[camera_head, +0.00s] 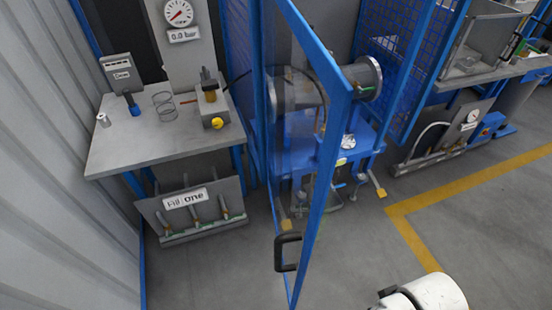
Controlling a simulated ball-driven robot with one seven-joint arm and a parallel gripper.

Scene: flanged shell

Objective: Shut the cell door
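The cell door (323,190) is a tall blue frame with a clear pane. It stands open, swung out toward me from the blue cell frame, and I see it nearly edge-on. Its black handle (287,252) is low in the picture, near the door's free edge. The cell opening is to the right of the door, with a blue stand and a grey flanged cylinder (362,78) inside. A white rounded part of my own body shows at the bottom right, apart from the door in the picture. My gripper is not in view.
A grey workbench (120,155) with a gauge panel (180,14) stands left of the door. A rack labelled "Fill one" (190,212) is below it. Blue mesh panels (403,40) flank the cell on the right. Bare grey floor with a yellow line (410,236) lies at right front.

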